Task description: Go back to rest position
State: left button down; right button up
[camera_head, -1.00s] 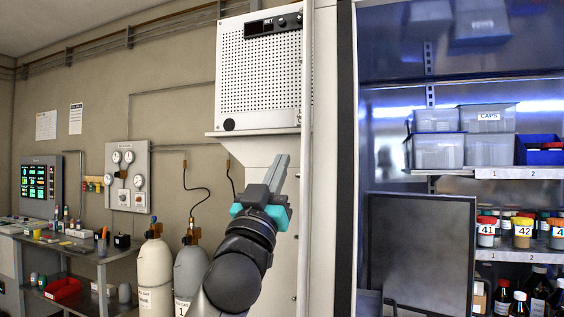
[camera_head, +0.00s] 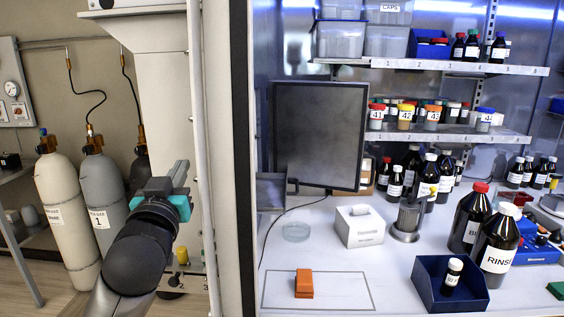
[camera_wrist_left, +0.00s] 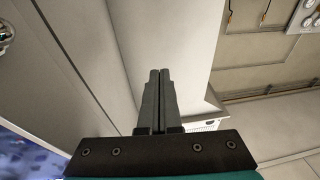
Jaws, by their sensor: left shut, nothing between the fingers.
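My left gripper (camera_head: 178,177) is raised in front of the white wall column, left of the glove box frame. Its dark fingers point up, with teal parts at their base. In the left wrist view the two fingers (camera_wrist_left: 158,100) lie together, with nothing between them. The left gripper is outside the box and apart from the things on the bench. My right gripper is not in view.
A white frame post (camera_head: 199,120) stands just right of my gripper. Gas cylinders (camera_head: 65,205) stand at the left. Inside the box, the bench (camera_head: 335,225) holds an orange block (camera_head: 304,284), a blue bin (camera_head: 430,302) and several bottles. A dark monitor (camera_head: 319,130) stands behind.

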pick_arm(q)
jog(key=s+f+g, duration=0.4)
jog(key=s+f, duration=0.1)
jog(key=f, duration=0.7)
jog(key=s+f+g, duration=0.4)
jog(key=s+f, duration=0.2)
jog(key=f, duration=0.5)
jog(key=s+d+f+m+g+h, duration=0.15)
jog(key=s+f+g, duration=0.25)
jog(key=s+f, duration=0.55)
jog(key=s+d+f+m+g, duration=0.15)
jog(key=s+f+g, duration=0.35)
jog(key=s, duration=0.9)
notch_tip(320, 180, down, 24)
jog(key=s+b, duration=0.1)
jog(key=b, duration=0.1)
jog(key=s+a+f+g+b, duration=0.1)
jog(key=s+a+f+g, duration=0.1)
jog(key=s+f, duration=1.2)
jog(key=shift+s+a+f+b, duration=0.3)
jog(key=shift+s+a+f, duration=0.15)
jog(key=shift+s, duration=0.3)
